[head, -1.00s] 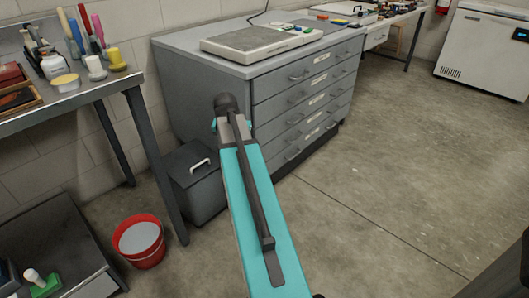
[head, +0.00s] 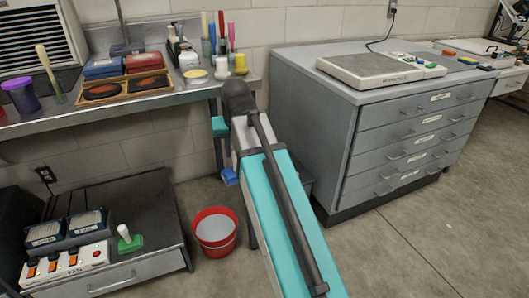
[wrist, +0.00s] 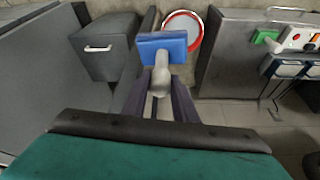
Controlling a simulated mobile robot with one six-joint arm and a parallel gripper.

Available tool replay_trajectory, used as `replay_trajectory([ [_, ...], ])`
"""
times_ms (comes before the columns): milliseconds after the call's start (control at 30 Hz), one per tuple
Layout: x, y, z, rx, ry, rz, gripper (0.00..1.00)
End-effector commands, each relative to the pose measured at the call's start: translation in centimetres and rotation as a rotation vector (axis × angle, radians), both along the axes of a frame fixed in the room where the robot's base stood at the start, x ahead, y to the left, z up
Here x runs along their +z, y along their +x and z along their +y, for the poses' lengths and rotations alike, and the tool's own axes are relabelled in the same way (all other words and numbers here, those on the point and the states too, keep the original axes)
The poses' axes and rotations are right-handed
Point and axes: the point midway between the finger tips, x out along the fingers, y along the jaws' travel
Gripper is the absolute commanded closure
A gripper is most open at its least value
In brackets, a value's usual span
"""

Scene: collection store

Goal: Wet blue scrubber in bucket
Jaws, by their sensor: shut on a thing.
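The blue scrubber (wrist: 162,46) has a blue block head and a pale handle; in the wrist view it is held head outward. My gripper (wrist: 160,92) is shut on its handle. In the head view the scrubber (head: 229,176) shows as a small blue patch below my arm, my gripper being mostly hidden there. The red bucket (head: 214,232) stands on the floor, with a pale grey surface inside. In the wrist view the bucket (wrist: 182,16) shows beyond the scrubber, whose head overlaps its edge in the picture. The scrubber is above and apart from the bucket.
A low cabinet (head: 130,285) left of the bucket bears a green scrubber (head: 130,242) and a switch box (head: 65,265). A metal bench (head: 90,122) with brushes and jars runs above. A drawer cabinet (head: 345,140) stands right.

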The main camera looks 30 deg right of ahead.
Motion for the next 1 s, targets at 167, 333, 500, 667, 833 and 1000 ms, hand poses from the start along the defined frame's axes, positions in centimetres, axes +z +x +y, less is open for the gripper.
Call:
replay_trajectory([
  [167, 1.9, -0.5, 5.1, 0.127, -0.002, -0.008, 0.92],
  [333, 2.8, -0.9, 7.3, 0.186, -0.005, -0.009, 0.92],
  [500, 2.9, -1.0, 7.7, 0.199, -0.005, -0.010, 0.92],
  [667, 2.9, -1.0, 7.7, 0.198, -0.005, -0.010, 0.92],
  [833, 2.9, -1.0, 7.7, 0.197, -0.005, -0.010, 0.92],
  [1000, 2.9, -1.0, 8.0, 0.202, -0.005, -0.010, 0.92],
])
